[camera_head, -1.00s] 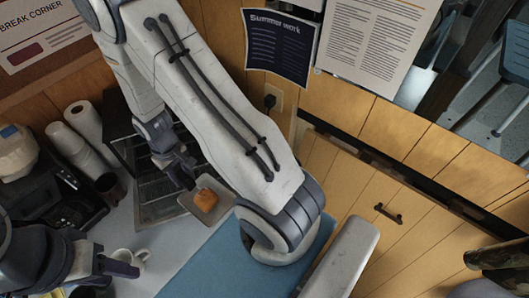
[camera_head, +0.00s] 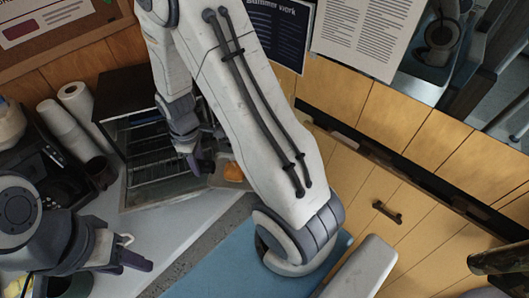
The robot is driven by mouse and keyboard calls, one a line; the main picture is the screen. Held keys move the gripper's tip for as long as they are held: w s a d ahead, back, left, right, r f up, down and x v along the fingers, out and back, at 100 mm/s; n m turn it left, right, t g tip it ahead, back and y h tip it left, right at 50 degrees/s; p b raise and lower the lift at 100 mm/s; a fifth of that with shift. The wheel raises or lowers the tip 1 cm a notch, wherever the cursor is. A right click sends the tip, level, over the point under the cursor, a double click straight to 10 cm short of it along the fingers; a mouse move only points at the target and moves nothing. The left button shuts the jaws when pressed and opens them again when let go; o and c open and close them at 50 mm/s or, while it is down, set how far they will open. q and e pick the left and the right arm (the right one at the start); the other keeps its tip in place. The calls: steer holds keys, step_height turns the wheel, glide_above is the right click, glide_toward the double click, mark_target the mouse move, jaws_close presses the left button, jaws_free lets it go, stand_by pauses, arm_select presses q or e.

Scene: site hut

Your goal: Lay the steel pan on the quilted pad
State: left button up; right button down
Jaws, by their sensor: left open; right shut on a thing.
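The steel pan (camera_head: 217,178) shows only in part, with an orange-brown piece of food (camera_head: 233,172) on it. It is beside the front of the toaster oven, partly hidden by my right arm. My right gripper (camera_head: 196,161) is shut on the pan's left side; the exact grip is hard to see. My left gripper (camera_head: 128,259) is open and empty at the lower left, over the counter beside a white mug (camera_head: 126,239) that it partly hides. I cannot make out a quilted pad.
The dark toaster oven (camera_head: 124,93) shows its racks. White paper rolls (camera_head: 78,105), a dark mug (camera_head: 100,172) and a coffee machine (camera_head: 55,185) stand left of it. The pale counter (camera_head: 165,222) is clear in its middle. A flat blue surface (camera_head: 225,270) lies beyond its edge.

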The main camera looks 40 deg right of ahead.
step_height(320, 180, down, 2)
steer(key=n+b, duration=0.5)
steer(key=n, duration=0.3)
steer(key=shift+w+f+b, duration=0.1)
steer(key=shift+b, duration=0.25)
arm_select(q)
step_height(320, 180, down, 9)
steer(key=b, duration=0.1)
arm_select(e)
steer(key=n, duration=0.3)
steer(key=w+d+p, duration=0.1)
steer(key=d+p, duration=0.2)
steer(key=d, duration=1.6)
steer(key=f, duration=1)
steer(key=shift+w+d+f, duration=0.15)
steer(key=shift+d+f, duration=0.1)
steer(key=shift+f, duration=0.15)
steer(key=shift+d+f+p, duration=0.15)
steer(key=shift+p, duration=0.25)
arm_select(q)
step_height(320, 180, up, 4)
steer(key=shift+r, duration=0.15)
arm_select(e)
steer(key=shift+f, duration=0.1)
steer(key=shift+f, duration=0.15)
